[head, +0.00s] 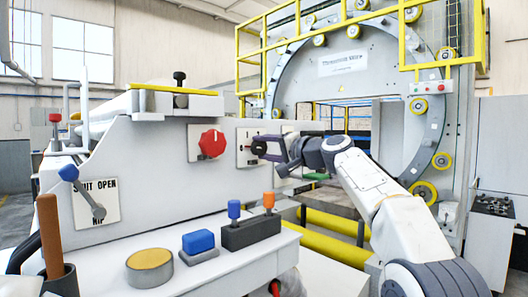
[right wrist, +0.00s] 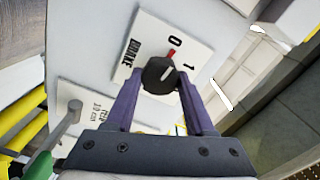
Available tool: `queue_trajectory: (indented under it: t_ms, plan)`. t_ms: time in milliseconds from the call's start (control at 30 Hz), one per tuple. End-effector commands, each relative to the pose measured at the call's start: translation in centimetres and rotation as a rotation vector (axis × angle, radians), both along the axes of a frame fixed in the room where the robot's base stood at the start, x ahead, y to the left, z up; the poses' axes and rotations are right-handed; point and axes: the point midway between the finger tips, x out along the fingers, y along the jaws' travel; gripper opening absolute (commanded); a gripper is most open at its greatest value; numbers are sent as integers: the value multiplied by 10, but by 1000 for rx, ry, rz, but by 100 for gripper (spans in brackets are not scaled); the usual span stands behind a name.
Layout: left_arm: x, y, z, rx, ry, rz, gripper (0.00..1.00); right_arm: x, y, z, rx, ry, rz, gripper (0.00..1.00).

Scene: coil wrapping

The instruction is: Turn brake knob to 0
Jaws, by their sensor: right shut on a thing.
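The brake knob (right wrist: 158,77) is a round black knob on a white plate (right wrist: 140,40) marked BRAKE, 0 and 1. A short red mark shows beside the knob toward the 0. A pale line on the knob's face slants toward the 1 side. My right gripper (right wrist: 160,84) is shut on the knob, with a purple finger on either side. In the head view the right gripper (head: 264,147) reaches the plate (head: 246,134) on the machine's front panel and partly hides the knob. My left gripper is not in view.
A red knob (head: 212,143) is left of the brake plate. Further left is a blue-ended lever (head: 68,172). Another lever (right wrist: 68,118) shows in the wrist view.

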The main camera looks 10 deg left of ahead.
Motion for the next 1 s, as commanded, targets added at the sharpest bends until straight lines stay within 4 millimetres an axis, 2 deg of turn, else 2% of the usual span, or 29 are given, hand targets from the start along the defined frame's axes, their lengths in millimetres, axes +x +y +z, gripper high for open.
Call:
queue_trajectory:
  t_ms: [300, 867, 900, 967, 1000]
  plan:
    - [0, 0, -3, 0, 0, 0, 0, 0, 1, -2, -75, -106, 3, 0]
    - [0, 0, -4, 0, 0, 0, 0, 0, 1, -2, -93, -131, 2, 0]
    - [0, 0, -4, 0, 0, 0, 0, 0, 1, -2, -93, -131, 2, 62]
    - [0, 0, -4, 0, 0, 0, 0, 0, 1, -2, -93, -130, 2, 84]
    - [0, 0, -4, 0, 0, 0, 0, 0, 1, -2, -92, -131, 2, 84]
